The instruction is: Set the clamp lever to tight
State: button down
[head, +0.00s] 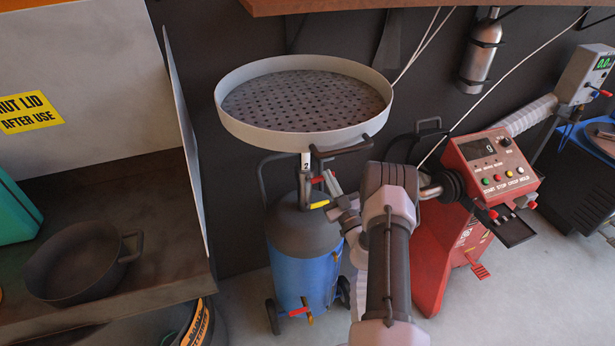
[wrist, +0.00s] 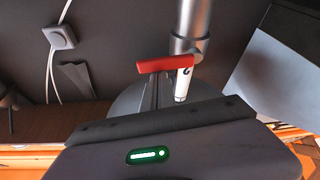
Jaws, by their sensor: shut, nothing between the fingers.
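A red lever (head: 318,180), seemingly the clamp lever, sticks out sideways from the column of the blue drain tank (head: 295,255). My gripper (head: 332,182) is shut and empty beside the column, close to the lever. In the wrist view its dark fingertips (wrist: 157,82) overlap the lever's edge. I cannot tell whether they touch it. No tight or loose marking can be read.
A wide round perforated tray (head: 305,103) tops the column, just above my gripper. A yellow handle (head: 319,205) lies just below the red lever. A red machine (head: 452,245) stands at right. A bench with a dark pot (head: 75,265) stands at left.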

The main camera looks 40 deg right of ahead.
jog(key=shift+f, duration=0.35)
dwell(0.5)
notch_tip(320, 180, up, 5)
jog(key=p, duration=0.4)
jog(key=v, duration=1)
jog(key=shift+a+f, duration=0.25)
jog(key=shift+f, duration=0.2)
